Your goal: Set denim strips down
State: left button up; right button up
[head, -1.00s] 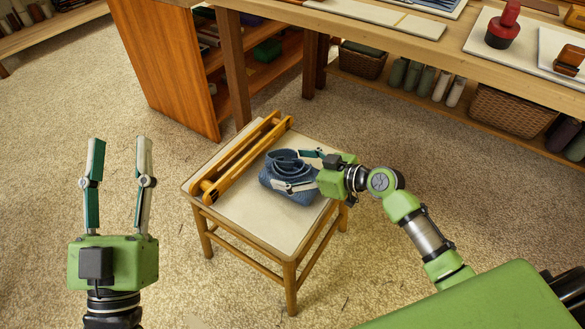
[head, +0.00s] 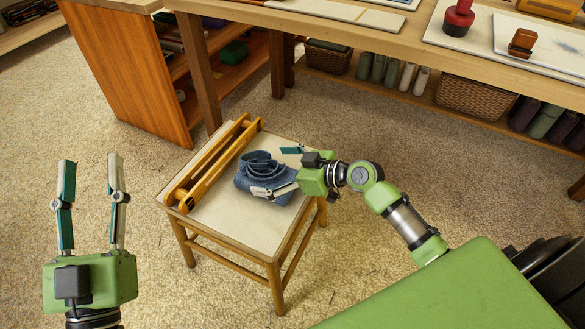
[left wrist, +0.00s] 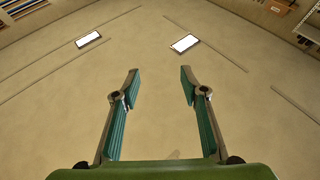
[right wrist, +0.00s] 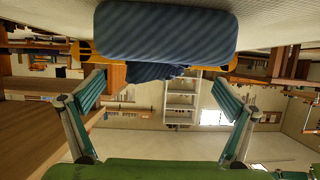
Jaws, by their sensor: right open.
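The denim strips (head: 262,172) lie as a blue folded and coiled bundle on the pale top of a small wooden stool (head: 232,219). In the right wrist view the denim (right wrist: 166,32) is a ribbed blue roll in front of the fingers. My right gripper (head: 275,171) is open beside the bundle, on its right side, with one finger passing in front of it in the head view. In the right wrist view its fingers (right wrist: 165,100) are wide apart with nothing between their tips. My left gripper (head: 92,162) is open and empty over the floor; it also shows in the left wrist view (left wrist: 160,77).
A yellow wooden frame with bars (head: 214,162) lies along the stool's left side, next to the denim. A long workbench (head: 390,45) with baskets (head: 471,98) below stands behind. A wooden cabinet (head: 125,80) stands at the back left. The carpet around the stool is clear.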

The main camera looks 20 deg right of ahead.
jog(key=p+v, duration=0.1)
jog(key=v, duration=0.9)
jog(key=shift+m+t+h, duration=0.4)
jog(key=shift+m+t, duration=0.1)
jog(key=shift+t, duration=0.1)
jog(key=a, duration=0.2)
jog(key=s+a, duration=0.1)
jog(key=a, duration=0.1)
jog(key=shift+a+f, duration=0.1)
jog(key=shift+f, duration=0.1)
pick_arm(q)
notch_tip(320, 180, down, 7)
jog(key=w+g+y, duration=0.1)
jog(key=w+g, duration=0.1)
jog(key=g, duration=0.1)
jog(key=shift+a+g, duration=0.15)
jog(key=shift+g, duration=0.25)
pick_arm(e)
jog(key=s+a+r+m+t+h, duration=0.1)
jog(key=a+r+m+t, duration=0.1)
jog(key=r, duration=0.6)
jog(key=s+a+r+m+t+h, duration=0.2)
jog(key=a+r+t, duration=0.3)
jog(key=r, duration=0.3)
jog(key=shift+r, duration=0.4)
jog(key=shift+s+a, duration=0.1)
